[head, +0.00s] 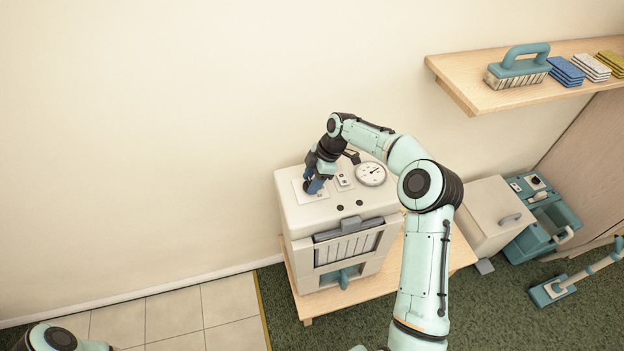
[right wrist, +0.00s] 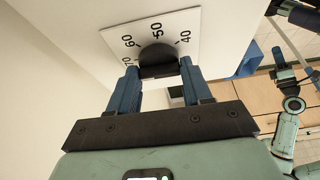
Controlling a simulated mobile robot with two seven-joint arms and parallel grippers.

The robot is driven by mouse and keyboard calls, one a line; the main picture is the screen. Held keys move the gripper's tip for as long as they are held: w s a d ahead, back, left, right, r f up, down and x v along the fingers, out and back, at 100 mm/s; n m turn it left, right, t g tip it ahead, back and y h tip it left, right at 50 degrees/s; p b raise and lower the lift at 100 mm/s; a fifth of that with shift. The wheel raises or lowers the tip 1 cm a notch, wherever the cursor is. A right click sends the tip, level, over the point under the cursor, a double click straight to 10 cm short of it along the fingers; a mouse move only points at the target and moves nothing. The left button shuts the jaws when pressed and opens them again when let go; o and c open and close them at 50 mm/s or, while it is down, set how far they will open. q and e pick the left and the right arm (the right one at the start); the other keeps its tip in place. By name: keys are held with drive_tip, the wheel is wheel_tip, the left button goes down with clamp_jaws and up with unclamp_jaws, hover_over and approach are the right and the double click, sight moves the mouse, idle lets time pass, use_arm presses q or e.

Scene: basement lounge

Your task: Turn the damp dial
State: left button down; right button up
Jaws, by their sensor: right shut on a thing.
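A white box-shaped appliance (head: 335,222) stands on a low wooden table. The damp dial is a black knob (right wrist: 158,56) on a white plate (right wrist: 190,22) printed with numbers; 40, 50 and 60 are readable in the right wrist view, and another is partly covered. My right gripper (head: 313,187) reaches down to this plate at the left of the appliance's top. Its blue fingers are shut on the knob, one on each side, and hide most of it in the head view.
A round gauge (head: 370,174) and a small switch plate (head: 344,181) sit right of my gripper on the appliance's top. The low table (head: 441,254) extends right. A shelf (head: 470,93) with a brush (head: 518,68) and sponges is at upper right. The wall is close behind.

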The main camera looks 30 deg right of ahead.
drive_tip(key=m+b, duration=0.1)
drive_tip(key=m, duration=0.1)
drive_tip(key=m+t+h+b, duration=0.1)
drive_tip(key=m+b, duration=0.1)
drive_tip(key=shift+s+f+t, duration=0.1)
drive_tip(key=shift+s+t, duration=0.1)
drive_tip(key=shift+t, duration=0.1)
drive_tip(key=m+b, duration=0.2)
drive_tip(key=shift+m+t, duration=0.4)
use_arm(q)
drive_tip(key=s+f+b, duration=0.1)
drive_tip(key=s+f, duration=0.4)
drive_tip(key=f, duration=0.2)
drive_tip(key=shift+f+g, duration=0.3)
drive_tip(key=shift+f, duration=0.1)
use_arm(e)
drive_tip(key=shift+a+m+h, duration=0.1)
drive_tip(key=shift+m+h, duration=0.5)
drive_tip(key=shift+m, duration=0.6)
use_arm(q)
drive_tip(key=shift+f, duration=0.1)
use_arm(e)
drive_tip(key=shift+m, duration=0.3)
drive_tip(key=o, duration=1)
drive_tip(key=shift+o, duration=0.2)
